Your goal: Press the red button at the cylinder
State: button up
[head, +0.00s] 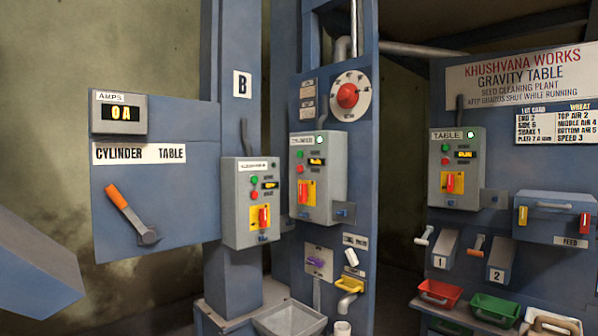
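The cylinder control box (327,196) is a grey box on a blue post in the middle of the head view. Its label (302,140) is small but seems to read CYLINDER. On its front a green button (303,153) sits above the red button (302,170), with a small lit display (316,161) to their right. Below is a yellow plate with a red switch handle (303,192). A lamp (319,140) on the box glows pale green. My gripper is not in view, so its state is hidden.
A similar grey box (238,231) stands just left and lower, with its own red button (254,195). A TABLE box (456,197) is at right. A blue panel with an orange-handled lever (124,208) is at left. A grey hopper (290,320) lies below.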

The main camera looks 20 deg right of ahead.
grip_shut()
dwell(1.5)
